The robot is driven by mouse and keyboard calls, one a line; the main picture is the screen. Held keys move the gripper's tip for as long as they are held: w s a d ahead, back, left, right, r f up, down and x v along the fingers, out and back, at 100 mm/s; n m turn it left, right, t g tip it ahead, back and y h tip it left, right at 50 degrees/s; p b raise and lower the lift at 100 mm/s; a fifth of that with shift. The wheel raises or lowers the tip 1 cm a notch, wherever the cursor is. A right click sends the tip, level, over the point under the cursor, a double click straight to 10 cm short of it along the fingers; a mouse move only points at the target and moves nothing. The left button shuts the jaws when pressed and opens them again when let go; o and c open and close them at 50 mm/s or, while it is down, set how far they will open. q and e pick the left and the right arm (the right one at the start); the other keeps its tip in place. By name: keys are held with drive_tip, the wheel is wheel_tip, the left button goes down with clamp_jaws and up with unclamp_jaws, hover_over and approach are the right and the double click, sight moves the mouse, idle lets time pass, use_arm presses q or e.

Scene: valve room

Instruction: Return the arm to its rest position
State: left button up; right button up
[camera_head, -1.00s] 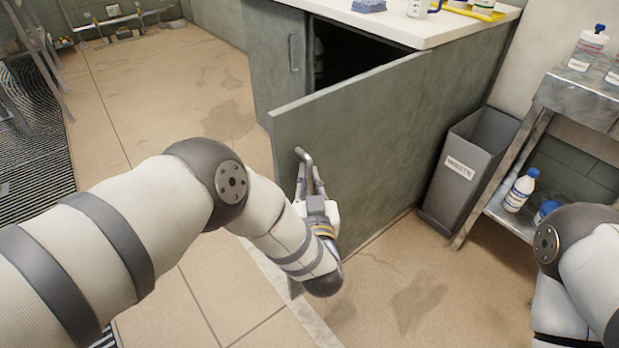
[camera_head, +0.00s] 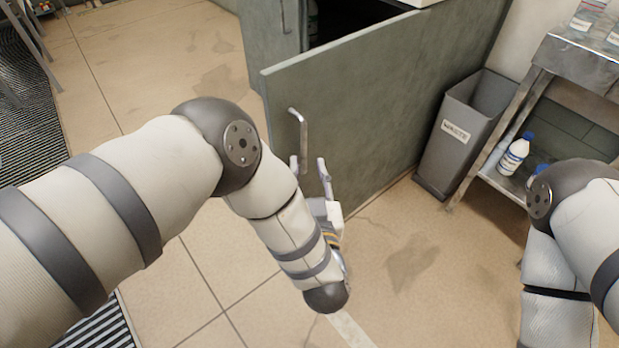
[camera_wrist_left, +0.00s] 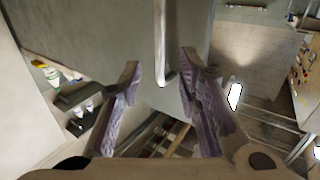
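My left arm comes in from the left, and its gripper (camera_head: 309,164) is open and empty below the cabinet door's handle. In the left wrist view the two fingers (camera_wrist_left: 160,88) stand apart. The metal bar handle (camera_head: 301,135) shows beyond them and between them in that view (camera_wrist_left: 160,40), and nothing is gripped. The grey-green cabinet door (camera_head: 365,110) stands open. My right arm shows at the right edge of the head view, but its gripper is out of view.
A grey waste bin (camera_head: 465,130) stands right of the door. Beside it is a metal shelf unit (camera_head: 575,58) with a blue-capped white bottle (camera_head: 514,156), close to my right arm. Tiled floor (camera_head: 205,260) lies clear around the left gripper.

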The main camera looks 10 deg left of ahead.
use_arm(q)
drive_tip(key=v, duration=0.3)
drive_tip(key=shift+s, duration=0.15)
drive_tip(key=s+a+f+m+g+h+p, duration=0.2)
drive_tip(key=s+a+f+g, duration=0.35)
drive_tip(key=s, duration=0.25)
drive_tip(key=s+a+f+m+g+h+p, duration=0.1)
drive_tip(key=s+a+f+g+h, duration=0.3)
drive_tip(key=s+f, duration=0.4)
drive_tip(key=s+a+r+g, duration=0.1)
drive_tip(key=s+a+g, duration=0.1)
drive_tip(key=s, duration=0.6)
drive_tip(key=s+a+r+g+y+p, duration=0.1)
drive_tip(key=s+a+r+g, duration=0.1)
drive_tip(key=s+g, duration=0.3)
drive_tip(key=s+a+r+g, duration=0.2)
drive_tip(key=s+a+g, duration=0.1)
drive_tip(key=s, duration=0.8)
drive_tip(key=shift+s+a+n+y+p, duration=0.2)
drive_tip(key=shift+a+n+y+p, duration=0.1)
drive_tip(key=shift+p, duration=0.1)
use_arm(e)
drive_tip(key=w+r+t, duration=0.2)
drive_tip(key=w+r, duration=0.3)
drive_tip(key=shift+w+r, duration=0.25)
drive_tip(key=shift+r, duration=0.15)
use_arm(q)
drive_tip(key=shift+w, duration=0.1)
